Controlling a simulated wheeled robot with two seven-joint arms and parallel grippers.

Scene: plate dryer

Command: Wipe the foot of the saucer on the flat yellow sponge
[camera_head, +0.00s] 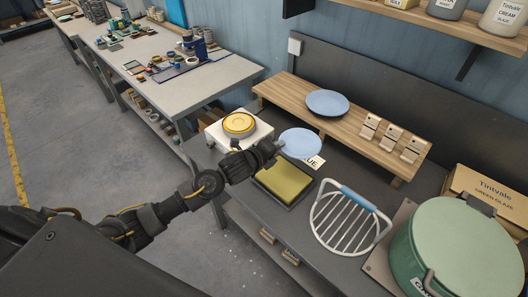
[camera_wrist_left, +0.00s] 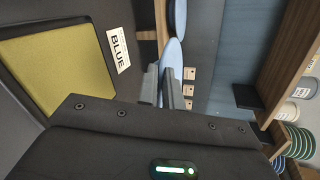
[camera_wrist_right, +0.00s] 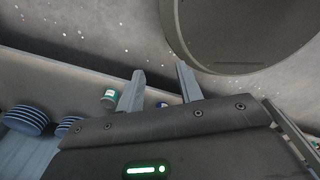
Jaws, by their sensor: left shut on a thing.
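My left gripper (camera_head: 277,148) is shut on the rim of a light blue saucer (camera_head: 300,143). In the left wrist view the saucer (camera_wrist_left: 172,58) shows nearly edge-on between the fingers (camera_wrist_left: 166,90). It is held beyond the flat yellow sponge (camera_head: 284,182), apart from it in the head view. The sponge (camera_wrist_left: 58,65) lies in a dark tray (camera_head: 261,192) on the bench. The saucer's foot is hidden. My right gripper (camera_wrist_right: 160,88) is open and empty in its wrist view, and is out of the head view.
A darker blue plate (camera_head: 327,102) lies on a wooden stand (camera_head: 290,92) behind the saucer. A yellow disc (camera_head: 239,124) sits on a white block (camera_head: 218,137) to the left. A wire rack (camera_head: 350,222) and a green lidded drum (camera_head: 455,250) stand to the right. A BLUE card (camera_wrist_left: 118,50) lies beside the sponge.

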